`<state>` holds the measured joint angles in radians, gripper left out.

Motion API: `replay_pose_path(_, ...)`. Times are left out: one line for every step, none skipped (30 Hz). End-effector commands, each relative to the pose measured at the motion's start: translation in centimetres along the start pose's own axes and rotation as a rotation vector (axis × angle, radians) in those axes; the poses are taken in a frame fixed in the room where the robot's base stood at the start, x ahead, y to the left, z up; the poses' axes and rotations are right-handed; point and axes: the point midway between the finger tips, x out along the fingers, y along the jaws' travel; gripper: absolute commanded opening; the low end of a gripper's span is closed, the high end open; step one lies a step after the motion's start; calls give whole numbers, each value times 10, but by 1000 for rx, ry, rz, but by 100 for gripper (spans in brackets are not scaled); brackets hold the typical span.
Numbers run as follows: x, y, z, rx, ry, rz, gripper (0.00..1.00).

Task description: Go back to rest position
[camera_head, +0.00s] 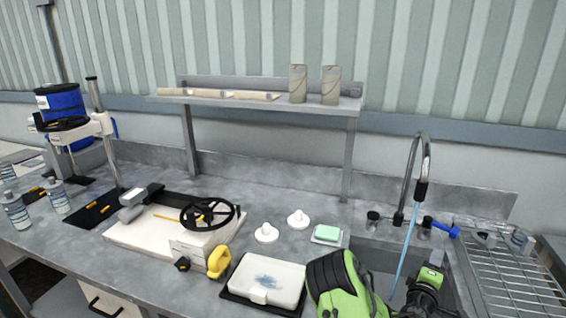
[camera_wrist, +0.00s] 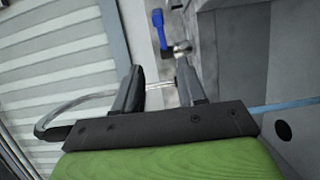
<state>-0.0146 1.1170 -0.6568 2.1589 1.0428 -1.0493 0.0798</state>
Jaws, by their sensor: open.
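My gripper (camera_wrist: 160,88) is open in the wrist view, its two dark fingers apart with nothing held between them. Behind the fingers in that view are the curved metal faucet (camera_wrist: 75,108) and a blue handle (camera_wrist: 158,30). In the head view, my green and black arm is at the lower right over the sink (camera_head: 455,280). The faucet (camera_head: 426,165) stands behind it, and a blue stream of water (camera_head: 405,245) runs down from its spout. The blue handle (camera_head: 440,226) is right of the spout. The fingertips are hard to make out in the head view.
A white tray (camera_head: 285,272) sits left of my arm. A green sponge (camera_head: 327,233) and two white knobbed pieces (camera_head: 266,233) lie behind it. A wire rack (camera_head: 515,285) is right of the sink. A shelf (camera_head: 230,101) with two cylinders (camera_head: 298,84) stands at the back.

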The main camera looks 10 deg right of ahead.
Motion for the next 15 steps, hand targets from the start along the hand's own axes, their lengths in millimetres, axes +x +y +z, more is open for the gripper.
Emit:
replay_pose_path(-1,10,4,47,-31,7,40)
replay_pose_path(-2,17,8,89,-60,9,40)
replay_pose_path(-6,28,16,162,-110,8,40)
replay_pose_path(-9,35,21,227,-152,2,40)
replay_pose_path(-13,42,27,295,-196,-8,40)
replay_pose_path(-20,48,33,387,-253,-29,40)
replay_pose_path(-26,52,36,452,-293,-50,40)
replay_pose_path(-33,54,38,516,-329,-74,40)
replay_pose_path(-42,57,39,598,-372,-112,40)
replay_pose_path(-50,59,39,656,-402,-144,40)
replay_pose_path(-58,61,37,713,-428,-180,40)
replay_pose_path(-69,62,33,785,-456,-232,40)
replay_pose_path(-79,64,29,835,-475,-275,40)
replay_pose_path(-89,66,24,882,-490,-321,40)
replay_pose_path(-103,69,16,940,-503,-385,40)
